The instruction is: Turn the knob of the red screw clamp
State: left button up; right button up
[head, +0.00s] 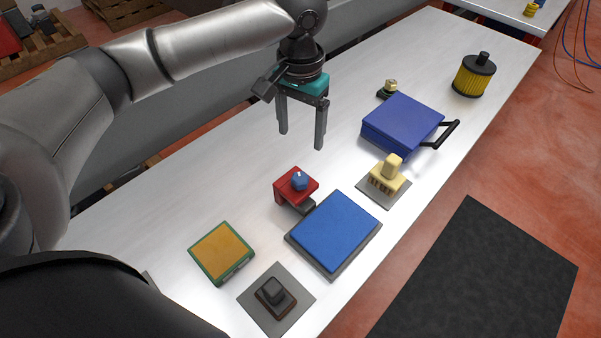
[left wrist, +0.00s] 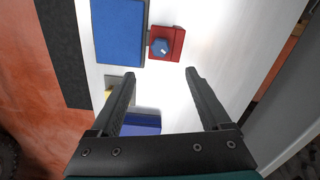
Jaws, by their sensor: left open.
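The red screw clamp (head: 286,196) sits on the white table, at the left corner of a flat blue block. Its blue knob (head: 299,181) is on top of the red body. In the left wrist view the red clamp (left wrist: 177,36) and its blue knob (left wrist: 160,47) are beyond my fingertips. My left gripper (head: 301,140) points down, open and empty, above the table and apart from the clamp, up and to the right of it in the head view. The left wrist view shows its two spread fingers (left wrist: 160,72). My right gripper is not in view.
The flat blue block (head: 335,231) lies beside the clamp. A yellow-topped green block (head: 222,250), a dark brush-like block (head: 273,291), a cream brush (head: 388,175), a blue case (head: 402,122) with a black handle and a yellow filter (head: 474,75) stand on the table (head: 190,187).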

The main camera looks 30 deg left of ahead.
aim_at(300, 176)
pick_arm(q)
notch_tip(300, 176, down, 14)
jog(key=shift+r+b, duration=0.15)
jog(key=shift+b, duration=1.1)
jog(key=shift+r, duration=0.1)
grip_shut()
